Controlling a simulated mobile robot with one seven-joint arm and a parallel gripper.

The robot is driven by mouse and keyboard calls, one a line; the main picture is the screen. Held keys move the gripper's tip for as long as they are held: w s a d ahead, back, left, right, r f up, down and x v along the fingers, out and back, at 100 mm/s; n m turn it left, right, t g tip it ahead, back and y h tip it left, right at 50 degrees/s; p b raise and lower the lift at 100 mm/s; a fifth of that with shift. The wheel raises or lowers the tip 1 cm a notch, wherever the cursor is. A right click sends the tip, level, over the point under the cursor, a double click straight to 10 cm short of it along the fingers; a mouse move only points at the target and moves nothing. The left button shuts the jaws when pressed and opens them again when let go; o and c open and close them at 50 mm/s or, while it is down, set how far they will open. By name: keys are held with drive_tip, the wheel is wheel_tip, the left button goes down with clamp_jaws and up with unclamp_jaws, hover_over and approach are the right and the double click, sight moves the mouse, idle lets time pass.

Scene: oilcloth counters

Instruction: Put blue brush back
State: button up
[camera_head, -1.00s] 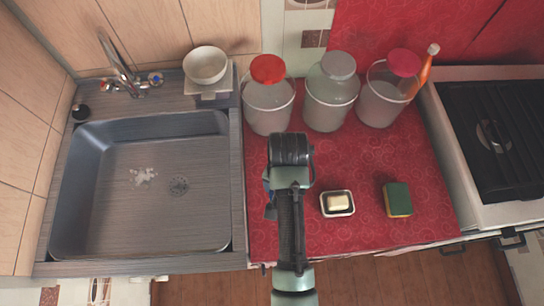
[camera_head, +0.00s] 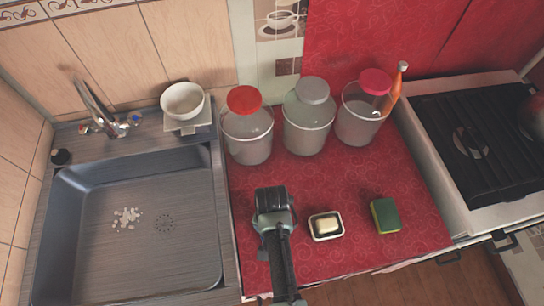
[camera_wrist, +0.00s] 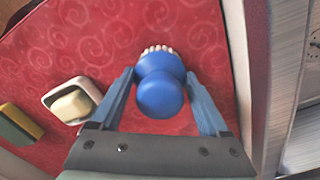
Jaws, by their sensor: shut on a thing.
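The blue brush (camera_wrist: 160,92) stands upright on the red counter in the wrist view, seen from above, with a round blue knob and pale bristles showing at its far side. My gripper (camera_wrist: 162,78) has one blue finger on each side of it and is shut on it. In the head view my gripper (camera_head: 274,212) is over the counter's left part, left of the soap dish.
A soap dish (camera_head: 313,234) with soap and a green-yellow sponge (camera_head: 385,216) lie to the right. Several lidded jars, such as the red-lidded one (camera_head: 247,138), stand behind. An orange bottle (camera_head: 393,92) is at back right. The sink (camera_head: 140,270) is left, a stove (camera_head: 480,140) right.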

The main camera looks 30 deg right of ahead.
drive_tip(key=o, duration=1.2)
drive_tip(key=shift+f, duration=0.1)
drive_tip(key=shift+c, duration=0.2)
wheel_tip(320, 180, up, 12)
drive_tip(key=shift+r+p, duration=0.2)
drive_tip(key=shift+p, duration=0.15)
